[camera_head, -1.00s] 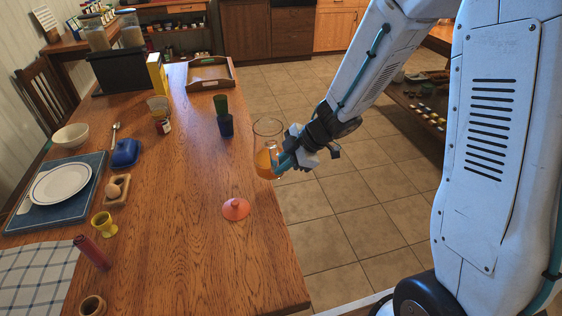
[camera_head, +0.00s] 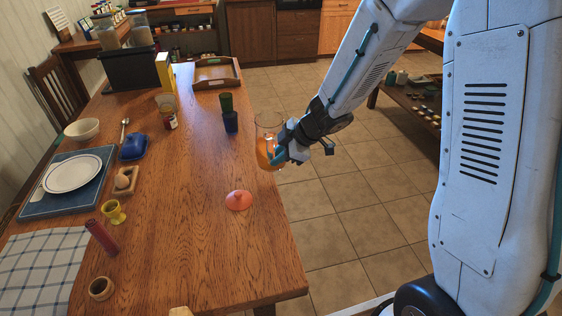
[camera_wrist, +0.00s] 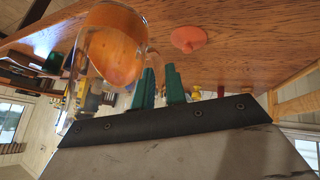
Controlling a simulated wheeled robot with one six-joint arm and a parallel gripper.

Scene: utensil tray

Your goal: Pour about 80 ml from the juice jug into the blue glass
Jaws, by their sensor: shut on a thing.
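The juice jug (camera_head: 264,147) is clear with orange juice low in it. My gripper (camera_head: 283,150) is shut on the jug at its right side, at the table's right edge. In the wrist view my gripper (camera_wrist: 159,88) shows green fingers at the jug's handle, and the jug (camera_wrist: 118,45) stands out beyond them with juice inside. The blue glass (camera_head: 231,122) stands on the table left of and a little beyond the jug. A green glass (camera_head: 226,102) stands just behind the blue one. The frames do not clearly show whether the jug touches the table.
A coral lid (camera_head: 238,200) lies on the table in front of the jug; it also shows in the wrist view (camera_wrist: 188,38). A wooden tray (camera_head: 236,82) lies at the far end. A blue butter dish (camera_head: 134,147) and plate (camera_head: 73,174) are at left. The table's middle is clear.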

